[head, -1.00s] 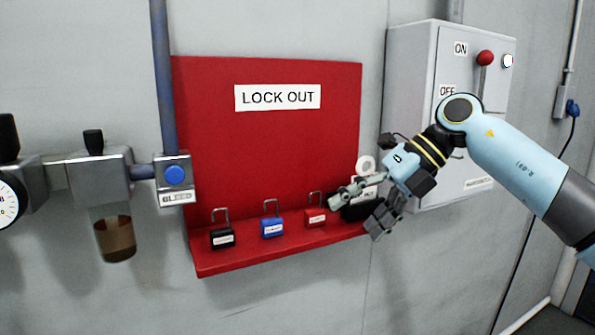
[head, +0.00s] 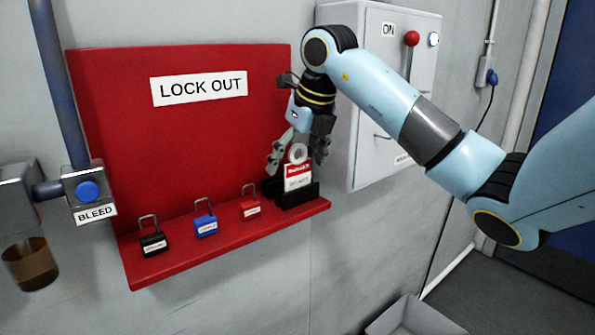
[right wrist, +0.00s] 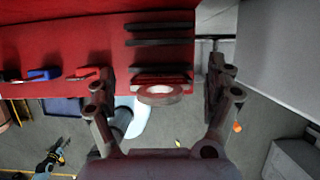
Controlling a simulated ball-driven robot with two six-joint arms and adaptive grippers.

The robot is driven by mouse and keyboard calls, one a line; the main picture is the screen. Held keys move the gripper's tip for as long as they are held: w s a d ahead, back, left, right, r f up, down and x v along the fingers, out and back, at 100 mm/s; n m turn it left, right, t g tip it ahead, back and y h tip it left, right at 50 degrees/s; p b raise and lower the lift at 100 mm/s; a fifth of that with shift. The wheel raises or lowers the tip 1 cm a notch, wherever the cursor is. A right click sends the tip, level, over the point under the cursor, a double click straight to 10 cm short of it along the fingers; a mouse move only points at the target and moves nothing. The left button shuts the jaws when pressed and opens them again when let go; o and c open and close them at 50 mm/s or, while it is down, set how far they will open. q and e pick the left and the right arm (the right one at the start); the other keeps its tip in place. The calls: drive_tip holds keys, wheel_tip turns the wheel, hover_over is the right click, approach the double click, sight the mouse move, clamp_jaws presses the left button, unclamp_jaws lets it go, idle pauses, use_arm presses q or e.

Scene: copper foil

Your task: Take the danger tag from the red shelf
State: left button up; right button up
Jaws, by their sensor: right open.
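The danger tag (head: 298,177) is white with a red band and a round white loop on top. It stands upright in a black holder (head: 299,197) at the right end of the red shelf (head: 222,233). My right gripper (head: 297,158) is open and points down, its fingers on either side of the tag's top. In the right wrist view the tag's ring (right wrist: 160,94) lies between the two open fingers, and I see no finger touching it. My left gripper is not visible in the head view.
Black (head: 153,243), blue (head: 205,224) and red (head: 250,208) padlocks stand on the shelf left of the tag. A grey switch box (head: 385,100) with a red-knobbed lever is close on the right. A grey bin (head: 415,318) is below.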

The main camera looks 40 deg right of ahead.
drive_tip(key=shift+x, duration=1.15)
drive_tip(key=c, duration=1.1)
drive_tip(key=shift+c, duration=0.2)
